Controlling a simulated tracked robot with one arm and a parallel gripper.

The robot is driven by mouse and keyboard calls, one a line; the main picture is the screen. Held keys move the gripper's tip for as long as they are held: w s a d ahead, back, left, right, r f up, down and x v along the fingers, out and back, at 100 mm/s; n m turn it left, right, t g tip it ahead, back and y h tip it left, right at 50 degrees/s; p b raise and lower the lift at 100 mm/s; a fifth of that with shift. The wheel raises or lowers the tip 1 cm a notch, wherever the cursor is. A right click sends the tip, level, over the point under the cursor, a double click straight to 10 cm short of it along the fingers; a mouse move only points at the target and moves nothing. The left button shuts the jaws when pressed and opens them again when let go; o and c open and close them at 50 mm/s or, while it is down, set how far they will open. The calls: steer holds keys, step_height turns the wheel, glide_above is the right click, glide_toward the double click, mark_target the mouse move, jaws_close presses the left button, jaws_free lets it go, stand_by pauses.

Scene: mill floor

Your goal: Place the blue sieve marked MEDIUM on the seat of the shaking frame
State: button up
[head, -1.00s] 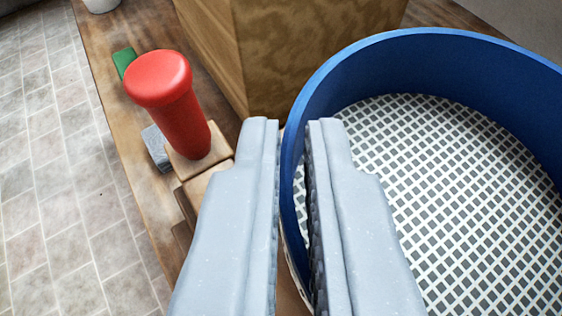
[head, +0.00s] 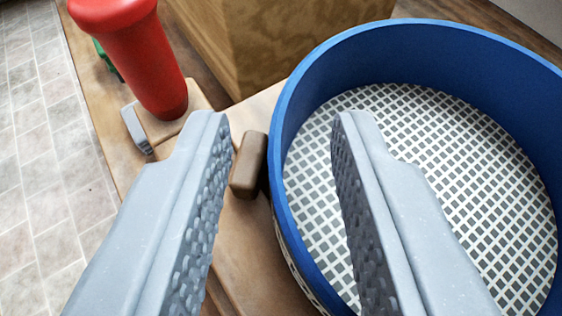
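The blue sieve (head: 290,112) with a white mesh floor (head: 430,190) fills the right of the head view. No MEDIUM mark shows on the part of it I see. My gripper (head: 282,118) is open wide, its left finger outside the sieve wall and its right finger over the mesh inside. The wall stands between the fingers with gaps on both sides. The sieve rests on or just over a pale wooden board (head: 262,265); its underside is hidden. A small brown block (head: 248,165) stands close against its left side. I cannot tell if this board is the shaking frame's seat.
A red knobbed post (head: 140,60) stands on a wooden block at upper left, with a grey piece (head: 136,130) beside it. A green item shows behind it. A large wooden box (head: 270,45) stands behind the sieve. Tiled floor (head: 40,180) lies left of the bench.

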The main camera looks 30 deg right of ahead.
steer(key=v, duration=1.1)
steer(key=shift+b, duration=0.45)
steer(key=shift+s+a+r, duration=0.1)
steer(key=shift+s, duration=0.05)
steer(key=w+a+r+n+t+y, duration=0.1)
steer(key=w+a+r, duration=0.1)
steer(key=a+r, duration=0.35)
steer(key=w+a+r+n, duration=0.1)
steer(key=w+a+r, duration=0.15)
steer(key=r, duration=0.65)
steer(key=w+a+r+t+y, duration=0.1)
steer(key=w+a+r, duration=0.1)
steer(key=a+r, duration=0.4)
steer(key=s+a+r+n+y, duration=0.1)
steer(key=s+a+r, duration=0.2)
steer(key=r, duration=0.5)
steer(key=s+a+r+n+t+y, duration=0.1)
steer(key=s+a+r+y, duration=0.1)
steer(key=s+a+r, duration=0.2)
steer(key=s+a+r+n+y, duration=0.1)
steer(key=s+a+r, duration=0.2)
steer(key=a+r, duration=0.4)
step_height(320, 180, up, 5)
steer(key=shift+s+r+n+t, duration=0.1)
steer(key=shift+s+n+t, duration=0.3)
steer(key=shift+d, duration=0.1)
